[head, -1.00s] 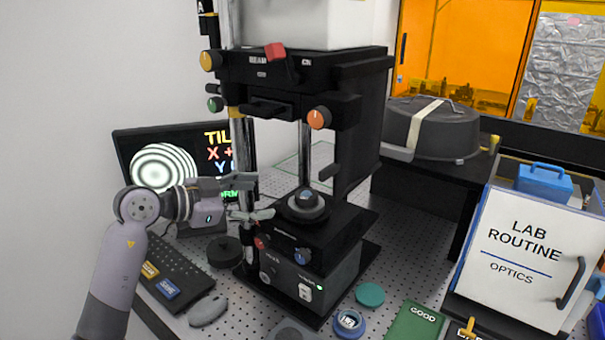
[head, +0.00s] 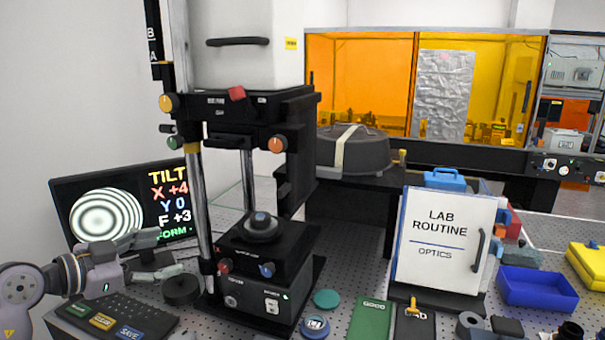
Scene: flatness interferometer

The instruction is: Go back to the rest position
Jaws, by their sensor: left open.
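My left gripper (head: 152,254) is at the left, above the keyboard (head: 118,318) and in front of the monitor. Its fingers are apart and nothing is between them. The interferometer (head: 262,276) stands to its right, with a small round part (head: 261,226) on its stage. The gripper is apart from the stage. My right gripper is out of the picture.
The monitor (head: 62,192) shows fringes and tilt readings. A black round puck (head: 181,289) lies close to the gripper. A white "LAB ROUTINE" board (head: 442,272), a green "GOOD" plate (head: 370,318) and a blue bin (head: 537,290) stand to the right.

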